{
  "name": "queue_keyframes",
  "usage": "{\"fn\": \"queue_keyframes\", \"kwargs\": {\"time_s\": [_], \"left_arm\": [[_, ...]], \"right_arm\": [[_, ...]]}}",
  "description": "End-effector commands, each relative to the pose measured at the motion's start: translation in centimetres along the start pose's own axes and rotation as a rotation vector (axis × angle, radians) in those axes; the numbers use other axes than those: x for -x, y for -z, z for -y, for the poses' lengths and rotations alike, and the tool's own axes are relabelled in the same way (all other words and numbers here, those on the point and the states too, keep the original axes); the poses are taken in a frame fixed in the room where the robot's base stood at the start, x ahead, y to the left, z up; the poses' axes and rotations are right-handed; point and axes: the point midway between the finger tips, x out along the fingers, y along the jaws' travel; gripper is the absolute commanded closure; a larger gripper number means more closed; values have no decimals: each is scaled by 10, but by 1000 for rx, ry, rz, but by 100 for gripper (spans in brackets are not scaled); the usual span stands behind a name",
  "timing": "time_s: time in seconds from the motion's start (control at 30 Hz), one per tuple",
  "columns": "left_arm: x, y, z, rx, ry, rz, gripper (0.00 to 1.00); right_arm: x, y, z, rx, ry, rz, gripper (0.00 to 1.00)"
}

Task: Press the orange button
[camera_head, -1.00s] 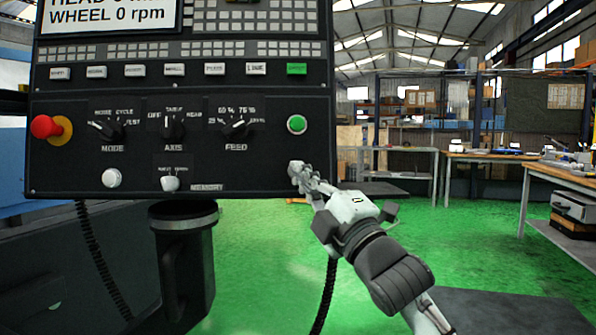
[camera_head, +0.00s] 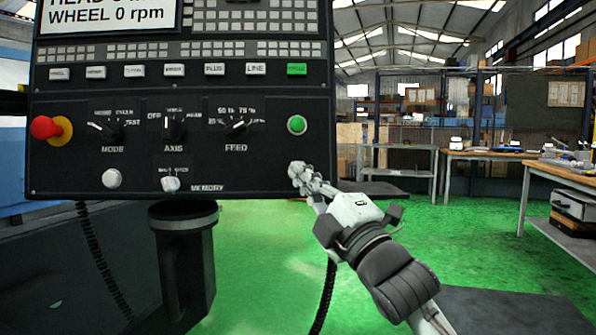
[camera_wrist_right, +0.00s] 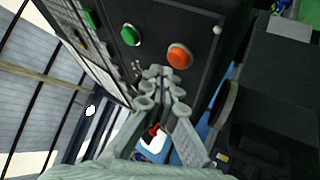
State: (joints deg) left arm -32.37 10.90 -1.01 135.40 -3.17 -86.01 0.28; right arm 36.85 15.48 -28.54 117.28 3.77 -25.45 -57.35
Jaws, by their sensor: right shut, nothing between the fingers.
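The orange button (camera_wrist_right: 180,56) is round and sits on the dark control panel (camera_wrist_right: 200,25), close beyond my right fingertips in the right wrist view. In the head view my right gripper (camera_head: 298,173) covers the place at the panel's lower right, so the button is hidden there. My right gripper (camera_wrist_right: 161,76) is shut and empty, its fingertips just short of or at the button's edge. I cannot tell whether they touch it. The button's face is uncovered in the wrist view. My left gripper is not in view.
A green button (camera_head: 296,124) is above my right gripper; it also shows in the wrist view (camera_wrist_right: 131,35). Several knobs, a white button (camera_head: 111,178) and a red mushroom button (camera_head: 45,127) are further left. Workbenches (camera_head: 480,155) stand far right, with open green floor before them.

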Motion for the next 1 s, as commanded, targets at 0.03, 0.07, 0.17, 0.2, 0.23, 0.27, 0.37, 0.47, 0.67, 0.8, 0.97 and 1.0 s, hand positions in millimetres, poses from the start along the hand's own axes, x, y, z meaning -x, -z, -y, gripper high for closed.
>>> {"fn": "queue_keyframes", "kwargs": {"time_s": [0.03, 0.07, 0.17, 0.2, 0.23, 0.27, 0.37, 0.47, 0.67, 0.8, 0.97, 1.0], "left_arm": [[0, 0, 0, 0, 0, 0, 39], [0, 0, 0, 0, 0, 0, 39], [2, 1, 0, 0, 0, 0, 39], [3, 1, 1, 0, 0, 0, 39], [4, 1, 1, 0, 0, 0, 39], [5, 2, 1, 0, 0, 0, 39], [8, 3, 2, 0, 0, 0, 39], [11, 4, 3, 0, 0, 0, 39], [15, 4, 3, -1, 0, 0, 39], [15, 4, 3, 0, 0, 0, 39], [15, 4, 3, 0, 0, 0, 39], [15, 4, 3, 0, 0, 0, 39]], "right_arm": [[0, 0, 0, 0, 0, 0, 100], [0, 0, 0, 0, 0, 0, 100], [2, 2, -3, 0, -1, -1, 100], [4, 4, -5, 0, -2, -2, 100], [6, 6, -7, 0, -1, -2, 100], [8, 7, -8, 0, -1, -2, 100], [15, 12, -13, 1, 0, -1, 100], [22, 17, -18, 0, 0, -2, 100], [33, 25, -25, 0, 0, -1, 100], [35, 26, -26, 0, -1, -1, 100], [35, 26, -26, 0, -1, -1, 100], [35, 26, -26, 0, -1, -1, 100]]}}
